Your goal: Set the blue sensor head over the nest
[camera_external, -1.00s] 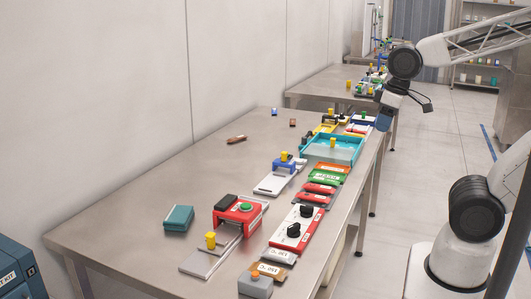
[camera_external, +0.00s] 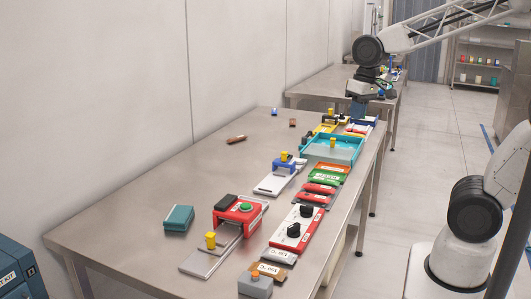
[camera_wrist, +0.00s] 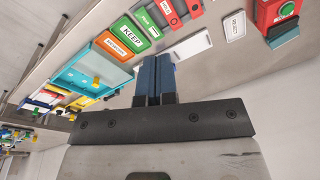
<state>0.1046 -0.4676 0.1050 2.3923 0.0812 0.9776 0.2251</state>
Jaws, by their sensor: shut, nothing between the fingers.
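A blue block with a yellow knob, which looks like the blue sensor head (camera_external: 283,165), sits at the far end of a pale flat rail plate (camera_external: 270,185) mid-table. I cannot tell which part is the nest. My gripper (camera_external: 357,108) is above the far right end of the table, apart from the blue block. In the wrist view its blue fingers (camera_wrist: 155,72) are together and empty. The pale plate shows right of the fingertips there (camera_wrist: 193,45); the blue block appears hidden behind the fingers.
A teal tray (camera_external: 318,153) with a yellow knob stands along the right edge. Labelled plates (camera_external: 327,178), a red block with a green button (camera_external: 240,209) and a panel with black knobs (camera_external: 296,228) stand nearer. A teal box (camera_external: 179,218) lies left.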

